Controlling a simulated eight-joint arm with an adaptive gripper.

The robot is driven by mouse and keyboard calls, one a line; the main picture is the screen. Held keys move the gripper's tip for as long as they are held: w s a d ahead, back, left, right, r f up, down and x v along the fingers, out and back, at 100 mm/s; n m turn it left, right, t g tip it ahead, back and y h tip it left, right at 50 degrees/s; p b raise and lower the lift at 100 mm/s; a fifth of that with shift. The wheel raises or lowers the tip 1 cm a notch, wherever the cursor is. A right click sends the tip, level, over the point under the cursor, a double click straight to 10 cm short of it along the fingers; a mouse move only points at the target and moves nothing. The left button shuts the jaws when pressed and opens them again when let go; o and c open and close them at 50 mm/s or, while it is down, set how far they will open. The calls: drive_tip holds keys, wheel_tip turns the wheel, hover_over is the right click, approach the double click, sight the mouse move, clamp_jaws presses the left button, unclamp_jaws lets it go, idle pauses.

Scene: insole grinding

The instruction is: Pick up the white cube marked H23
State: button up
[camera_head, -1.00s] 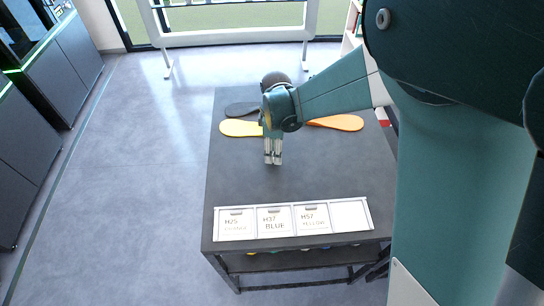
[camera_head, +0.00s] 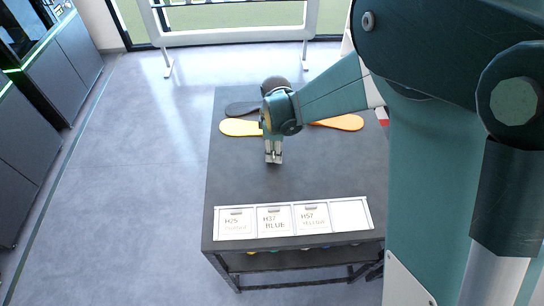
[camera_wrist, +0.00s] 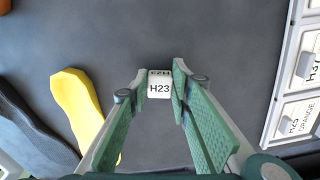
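The white cube marked H23 (camera_wrist: 159,86) shows in the wrist view between the tips of my gripper (camera_wrist: 160,82). A narrow gap shows on its left side, and its right side is very close to the other finger. I cannot tell whether that finger touches it. My gripper looks open around the cube. In the head view my gripper (camera_head: 274,158) points down over the middle of the dark table (camera_head: 320,178). The cube cannot be made out clearly there.
A white tray (camera_head: 294,236) with labelled compartments lies along the near table edge. A yellow insole (camera_head: 240,128), an orange insole (camera_head: 340,122) and a dark insole (camera_head: 242,108) lie behind my gripper. The table between my gripper and the tray is clear.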

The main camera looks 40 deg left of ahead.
drive_tip(key=shift+c, duration=0.2)
wheel_tip(320, 180, up, 10)
idle(0.9)
